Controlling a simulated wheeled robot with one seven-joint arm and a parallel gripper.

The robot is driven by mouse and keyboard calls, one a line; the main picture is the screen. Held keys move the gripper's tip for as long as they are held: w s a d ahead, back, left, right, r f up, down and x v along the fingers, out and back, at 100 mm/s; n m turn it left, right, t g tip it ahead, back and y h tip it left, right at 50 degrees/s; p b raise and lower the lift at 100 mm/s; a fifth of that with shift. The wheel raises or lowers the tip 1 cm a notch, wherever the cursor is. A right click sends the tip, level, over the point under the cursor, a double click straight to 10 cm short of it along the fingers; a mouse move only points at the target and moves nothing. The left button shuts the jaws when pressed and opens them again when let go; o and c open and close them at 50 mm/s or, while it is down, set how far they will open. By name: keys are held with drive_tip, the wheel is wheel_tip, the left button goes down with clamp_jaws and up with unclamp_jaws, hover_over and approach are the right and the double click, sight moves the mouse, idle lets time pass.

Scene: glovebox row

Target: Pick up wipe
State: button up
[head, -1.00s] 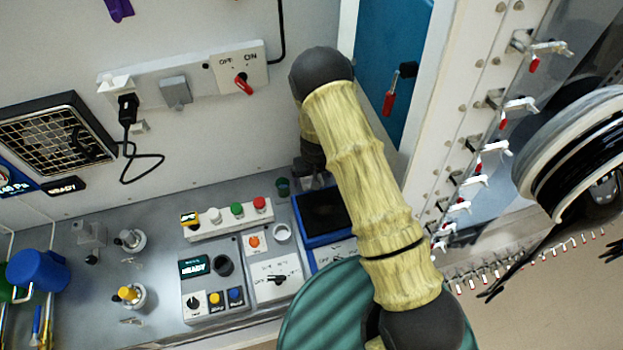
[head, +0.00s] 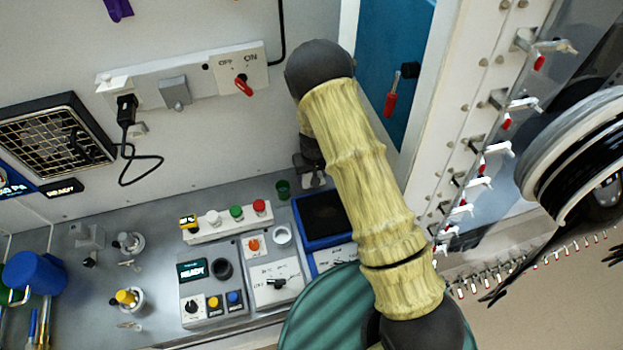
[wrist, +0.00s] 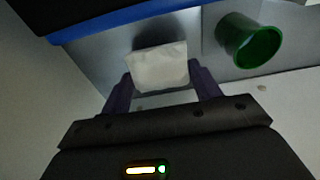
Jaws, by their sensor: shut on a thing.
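The wipe (wrist: 158,67) is a white, roughly square piece in the wrist view. It sits between the two dark purple fingers of my gripper (wrist: 162,88), which is shut on it. The grey bench surface lies behind it in that view, and I cannot tell whether the wipe touches it. In the head view my gripper (head: 312,178) is small and dark, beside the blue-framed tray, and mostly hidden by my arm. The wipe cannot be made out there.
A green cup (wrist: 248,42) stands just right of the wipe; it also shows in the head view (head: 283,189). A blue-framed black tray (head: 322,217) is close by. A button strip (head: 228,221) and control boxes (head: 212,290) stand to the left. The wall is close behind.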

sight(312, 174)
wheel_tip(312, 174, up, 7)
drive_tip(key=shift+r+b, duration=0.1)
drive_tip(key=shift+b, duration=0.75)
drive_tip(key=shift+o, duration=1.3)
drive_tip(key=shift+c, duration=0.7)
